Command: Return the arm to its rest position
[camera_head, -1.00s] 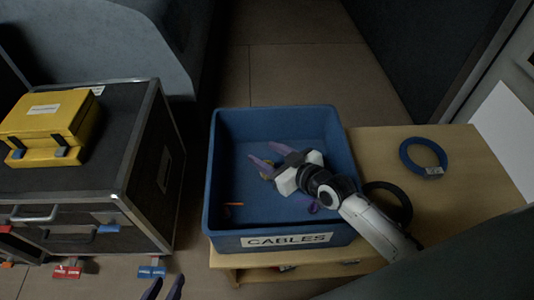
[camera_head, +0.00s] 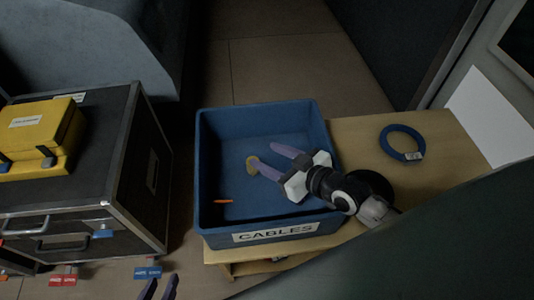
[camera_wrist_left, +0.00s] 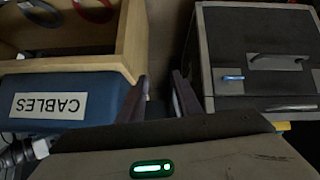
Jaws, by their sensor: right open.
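My right gripper (camera_head: 270,158) is open and empty, with purple fingers. It hangs over the blue crate labelled CABLES (camera_head: 322,122), pointing to the far left, and its arm comes in from the right. My left gripper (camera_head: 160,288) shows only its dark fingertips at the bottom edge of the head view. In the left wrist view its two fingers (camera_wrist_left: 160,95) stand apart with nothing between them. The crate also shows in the left wrist view (camera_wrist_left: 100,85), its label upside down.
A blue cable ring (camera_head: 402,142) and a partly hidden black one (camera_head: 372,182) lie on the wooden table (camera_head: 350,135). A yellow case (camera_head: 40,125) sits on a black flight case (camera_head: 100,165).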

